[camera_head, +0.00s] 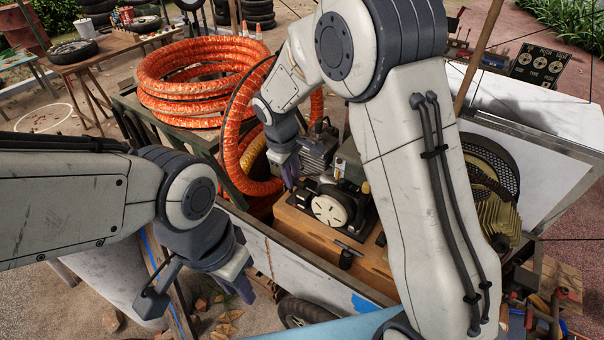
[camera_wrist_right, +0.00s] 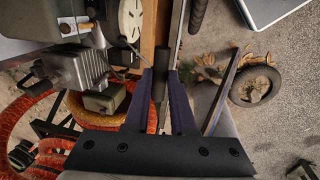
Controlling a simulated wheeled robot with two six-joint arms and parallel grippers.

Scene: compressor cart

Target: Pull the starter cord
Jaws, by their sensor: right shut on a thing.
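The engine's starter housing (camera_head: 333,207), a round cream cover, sits on the wooden deck of the cart. It also shows at the top of the right wrist view (camera_wrist_right: 131,18). My right gripper (camera_head: 290,180) is just left of the housing in the head view. In the right wrist view its fingers are shut on a dark starter handle (camera_wrist_right: 160,84). A thin cord (camera_wrist_right: 138,54) appears to run from the housing towards this handle. My left gripper (camera_head: 240,288) hangs low left of the cart; its finger gap is not clear.
A dark T-shaped part (camera_head: 348,252) stands on the deck in front of the housing. Orange coiled hose (camera_head: 190,95) lies at the back left. The cart's pale side panel (camera_head: 300,268) and wheel (camera_head: 303,312) are near the left gripper. A workbench (camera_head: 90,52) stands far left.

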